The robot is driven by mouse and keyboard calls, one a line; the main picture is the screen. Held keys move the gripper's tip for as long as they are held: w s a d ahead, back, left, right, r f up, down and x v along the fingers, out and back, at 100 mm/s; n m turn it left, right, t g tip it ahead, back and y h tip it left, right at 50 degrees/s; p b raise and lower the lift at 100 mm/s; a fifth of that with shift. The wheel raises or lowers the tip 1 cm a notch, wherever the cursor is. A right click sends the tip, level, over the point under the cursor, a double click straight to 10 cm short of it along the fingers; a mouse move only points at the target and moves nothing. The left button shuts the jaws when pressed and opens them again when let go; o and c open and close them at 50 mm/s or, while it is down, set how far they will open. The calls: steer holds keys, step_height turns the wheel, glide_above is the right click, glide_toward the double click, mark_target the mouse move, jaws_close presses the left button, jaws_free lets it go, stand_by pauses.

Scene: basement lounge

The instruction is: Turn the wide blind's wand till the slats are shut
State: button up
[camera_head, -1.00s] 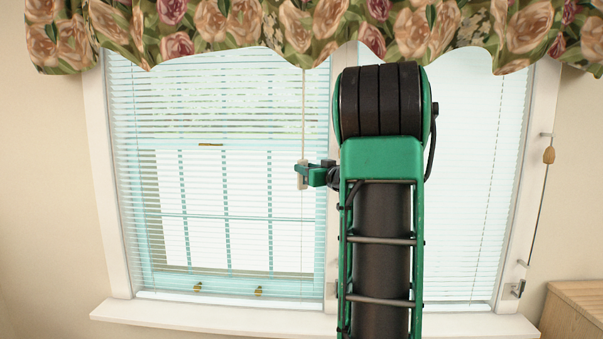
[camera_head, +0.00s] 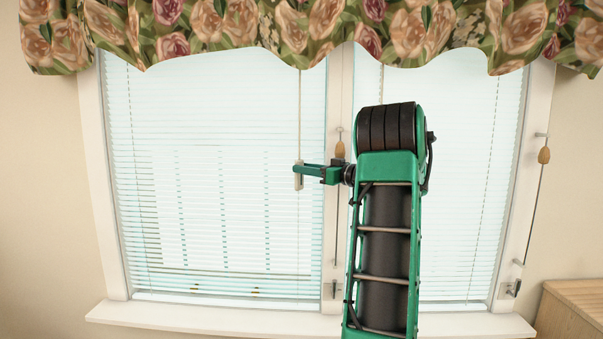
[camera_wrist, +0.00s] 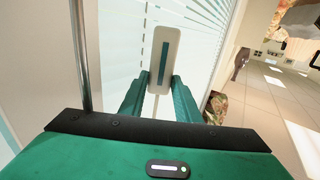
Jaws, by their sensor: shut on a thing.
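The wide blind (camera_head: 220,200) hangs over the left part of the window. Its slats are tilted so that only thin strips of the view show between them, mostly in the lower half. The wand (camera_head: 300,110) hangs down near the blind's right side, with a pale handle (camera_head: 298,181) at its lower end. My gripper (camera_head: 297,170) reaches in from the right and is shut on the handle. In the wrist view the handle (camera_wrist: 162,52) stands between my two green fingers.
A second blind (camera_head: 465,190) covers the right part of the window, partly behind my arm. A flowered valance (camera_head: 300,35) hangs above. Cords with wooden tassels (camera_head: 544,156) hang at the frame. The sill (camera_head: 200,315) looks bare. A wooden cabinet (camera_head: 570,315) stands at lower right.

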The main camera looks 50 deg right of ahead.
steer(key=shift+r, duration=0.1)
stand_by(0.3)
steer(key=o, duration=1)
steer(key=shift+w, duration=0.1)
steer(key=shift+o, duration=0.2)
steer(key=s+d, duration=0.1)
steer(key=s, duration=0.9)
steer(key=shift+s, duration=0.35)
